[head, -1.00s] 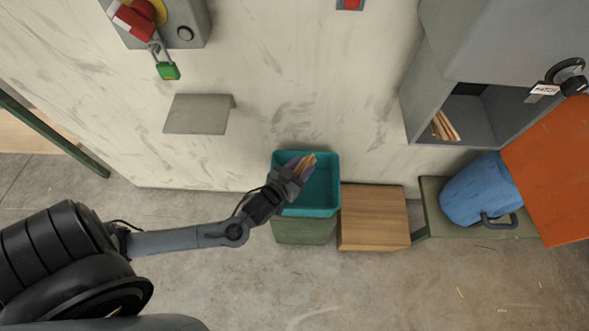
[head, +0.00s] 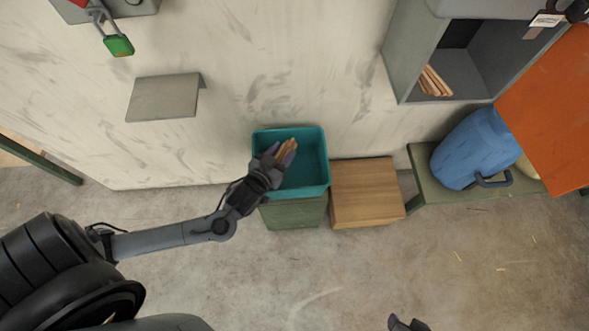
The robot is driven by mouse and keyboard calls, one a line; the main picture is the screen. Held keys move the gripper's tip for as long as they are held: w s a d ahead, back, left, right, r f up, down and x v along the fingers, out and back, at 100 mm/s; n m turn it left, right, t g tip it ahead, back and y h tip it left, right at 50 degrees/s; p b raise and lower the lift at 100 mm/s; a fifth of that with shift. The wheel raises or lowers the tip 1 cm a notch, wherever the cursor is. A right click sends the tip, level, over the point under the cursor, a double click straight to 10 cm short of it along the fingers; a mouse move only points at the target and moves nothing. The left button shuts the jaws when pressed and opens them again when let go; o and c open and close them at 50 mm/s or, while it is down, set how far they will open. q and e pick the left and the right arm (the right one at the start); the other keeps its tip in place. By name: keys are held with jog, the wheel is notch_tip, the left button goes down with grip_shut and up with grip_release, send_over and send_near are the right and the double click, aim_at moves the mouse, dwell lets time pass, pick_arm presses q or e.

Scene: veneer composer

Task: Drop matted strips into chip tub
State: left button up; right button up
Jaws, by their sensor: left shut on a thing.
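The teal chip tub (head: 318,172) stands open on a green stand against the wall. My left gripper (head: 278,158) is over the tub's left part, shut on a small bundle of tan wood strips (head: 287,150). The strips stick out past the fingers, above the tub's inside. More tan strips (head: 433,82) lie in the grey open hatch box (head: 478,62) at the upper right. A dark tip of what seems to be my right gripper (head: 406,324) shows at the bottom edge; its jaws cannot be made out.
A wooden block (head: 367,192) stands right of the tub. A blue drum (head: 474,148) lies on a green bench (head: 424,168), beside an orange panel (head: 550,110). A grey wall shelf (head: 165,98) and a green padlock (head: 119,45) are at the upper left.

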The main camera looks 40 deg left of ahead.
pick_arm(q)
jog(key=shift+f, duration=0.2)
jog(key=o, duration=1.1)
jog(key=shift+o, duration=0.2)
jog(key=shift+s+r, duration=0.2)
jog(key=shift+s, duration=0.05)
jog(key=p+v, duration=0.5)
jog(key=v, duration=0.5)
jog(key=shift+s, duration=0.1)
